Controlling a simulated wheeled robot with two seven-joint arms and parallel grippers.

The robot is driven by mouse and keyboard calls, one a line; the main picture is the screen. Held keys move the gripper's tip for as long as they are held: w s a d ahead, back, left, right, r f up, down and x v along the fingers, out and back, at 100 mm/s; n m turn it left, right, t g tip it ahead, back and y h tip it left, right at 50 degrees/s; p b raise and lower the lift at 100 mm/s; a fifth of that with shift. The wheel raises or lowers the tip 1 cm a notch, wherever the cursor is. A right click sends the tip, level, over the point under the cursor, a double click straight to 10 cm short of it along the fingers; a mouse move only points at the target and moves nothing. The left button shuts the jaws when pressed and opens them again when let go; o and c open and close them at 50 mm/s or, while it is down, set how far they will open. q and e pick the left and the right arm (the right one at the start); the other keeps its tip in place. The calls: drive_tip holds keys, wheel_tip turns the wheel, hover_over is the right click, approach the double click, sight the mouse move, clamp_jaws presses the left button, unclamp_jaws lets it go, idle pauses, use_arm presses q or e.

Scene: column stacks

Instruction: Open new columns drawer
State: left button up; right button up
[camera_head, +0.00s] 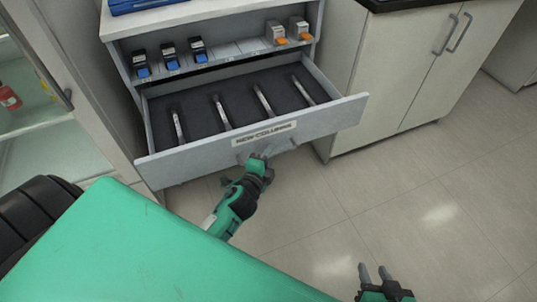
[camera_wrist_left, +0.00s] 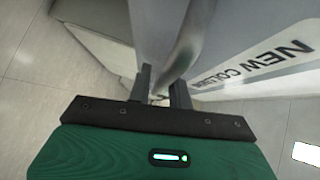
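The new columns drawer (camera_head: 330,121) is pulled out of the white cabinet, its grey front labelled "NEW COLUMNS". Several slim columns (camera_head: 263,101) lie apart on its dark bottom. In the head view, my left gripper (camera_head: 260,163) is at the drawer front, just below the label. In the left wrist view, the curved grey drawer handle (camera_wrist_left: 184,52) runs between the fingers of my left gripper (camera_wrist_left: 161,88), which are close together around it. The label also shows there at the right. My right gripper (camera_head: 373,273) is open and empty, low over the floor.
A shelf (camera_head: 228,50) above the drawer holds several small blue-capped and orange-capped items. A cabinet with closed doors (camera_head: 428,60) stands to the right. A glass-fronted unit (camera_head: 50,120) is at the left. The floor to the right is clear.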

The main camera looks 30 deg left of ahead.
use_arm(q)
drive_tip(key=shift+o, duration=0.7)
drive_tip(key=s+r, duration=0.2)
drive_tip(key=s, duration=1.1)
drive_tip(key=shift+s+d, duration=0.3)
drive_tip(key=shift+d, duration=0.15)
use_arm(e)
drive_tip(key=shift+s+d, duration=0.1)
drive_tip(key=shift+d, duration=0.25)
drive_tip(key=shift+s, duration=0.1)
